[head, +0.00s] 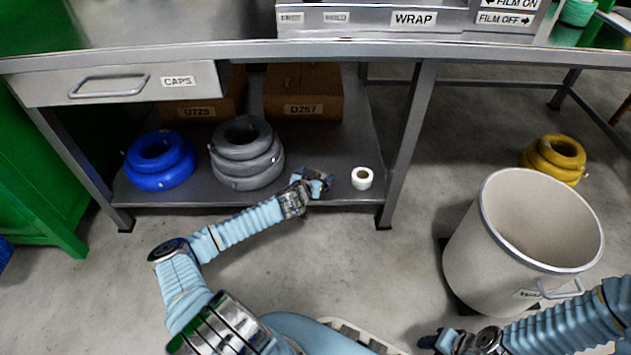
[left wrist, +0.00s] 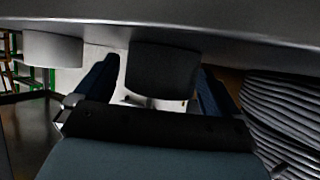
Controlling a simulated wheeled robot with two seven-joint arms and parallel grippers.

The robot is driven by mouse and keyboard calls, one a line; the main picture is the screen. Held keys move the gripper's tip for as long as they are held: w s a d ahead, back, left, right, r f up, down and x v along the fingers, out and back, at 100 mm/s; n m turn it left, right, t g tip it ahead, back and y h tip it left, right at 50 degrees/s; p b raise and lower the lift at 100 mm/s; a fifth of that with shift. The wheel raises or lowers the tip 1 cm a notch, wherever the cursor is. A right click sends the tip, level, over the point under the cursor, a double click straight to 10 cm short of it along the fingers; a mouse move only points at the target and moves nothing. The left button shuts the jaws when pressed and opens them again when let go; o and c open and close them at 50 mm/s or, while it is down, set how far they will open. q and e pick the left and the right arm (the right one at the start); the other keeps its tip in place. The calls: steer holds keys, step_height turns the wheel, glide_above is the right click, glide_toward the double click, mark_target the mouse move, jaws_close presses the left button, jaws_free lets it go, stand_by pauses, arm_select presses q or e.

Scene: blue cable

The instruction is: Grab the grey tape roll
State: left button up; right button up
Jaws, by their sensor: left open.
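The grey tape roll (left wrist: 165,70) shows dark in the left wrist view, a short cylinder framed between the two blue fingers of my left gripper (left wrist: 155,85). That view appears upside down, with the shelf surface along the top. The fingers are apart, one on each side of the roll; I cannot tell whether they touch it. In the head view my left gripper (head: 318,182) is over the front of the lower shelf and hides the grey roll. My right gripper (head: 432,342) is low in the head view, and its jaws are unclear.
A white tape roll (head: 361,178) stands right of my left gripper. A grey coil (head: 246,155) and a blue coil (head: 160,160) lie left of it on the shelf (head: 345,130). Table legs flank the shelf. A beige bin (head: 480,245) and yellow coil (head: 555,158) stand right.

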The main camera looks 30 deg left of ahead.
arm_select(q)
steer(key=c, duration=1.1)
steer(key=shift+o, duration=0.2)
steer(key=shift+r, duration=0.1)
